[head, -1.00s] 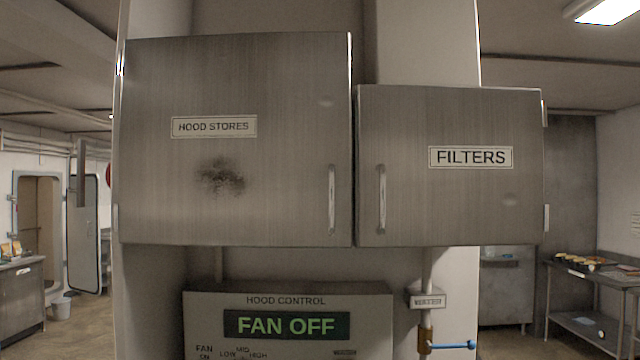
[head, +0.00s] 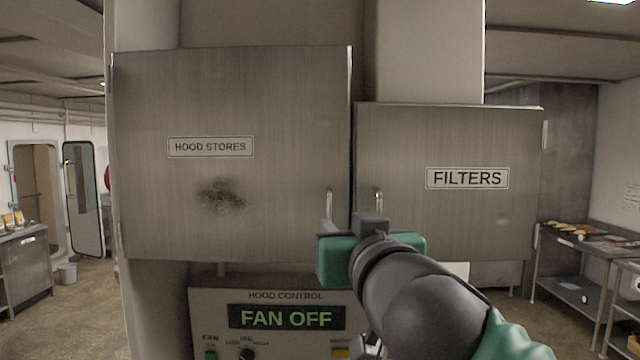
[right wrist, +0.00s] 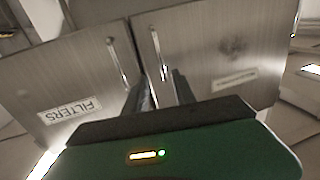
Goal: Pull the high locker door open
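Two steel locker doors are shut side by side. The left door, marked HOOD STORES (head: 230,110), reaches higher and has a dark smudge. Its upright bar handle (head: 329,204) is near its right edge and also shows in the right wrist view (right wrist: 158,52). The FILTERS door (head: 450,220) has its handle (head: 378,200) near its left edge. My right gripper (head: 350,224) is in front of the seam, just below the handles in the picture. My left gripper is out of view.
A hood control panel (head: 210,312) reading FAN OFF is below the lockers, partly hidden by my right arm. A steel table with food (head: 575,250) stands at the right. An open doorway (head: 38,190) and a bucket (head: 67,273) are at the far left.

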